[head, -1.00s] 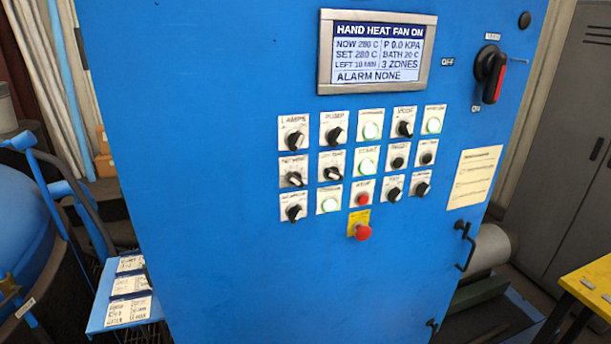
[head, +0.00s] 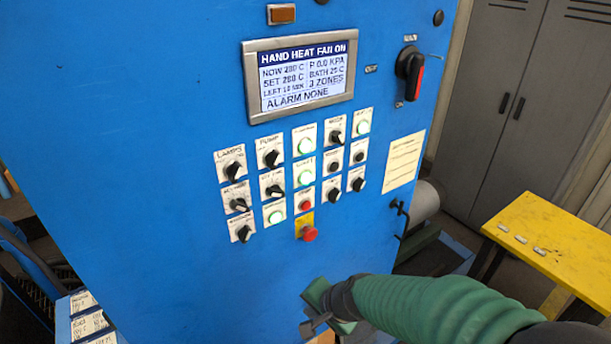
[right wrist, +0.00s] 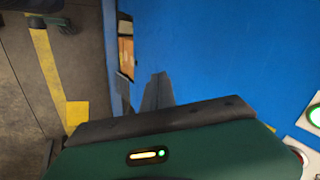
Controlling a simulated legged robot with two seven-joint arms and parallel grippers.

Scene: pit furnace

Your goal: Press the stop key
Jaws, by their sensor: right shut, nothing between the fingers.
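The stop key is a small red button (head: 305,205) on a white plate in the lower rows of the blue cabinet's control panel. A larger red mushroom button (head: 309,233) on a yellow plate sits just below it. My right gripper (head: 309,326) is shut and empty, below the mushroom button and apart from the keys. In the right wrist view its grey fingers (right wrist: 158,92) lie together before the blue panel. My left gripper is not in view.
Lit green buttons (head: 304,146) and black knobs (head: 234,169) surround the stop key closely. The screen (head: 304,75) reads HAND HEAT FAN ON and ALARM NONE. A red-black switch (head: 411,72) is at upper right. A yellow table (head: 545,235) stands at right.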

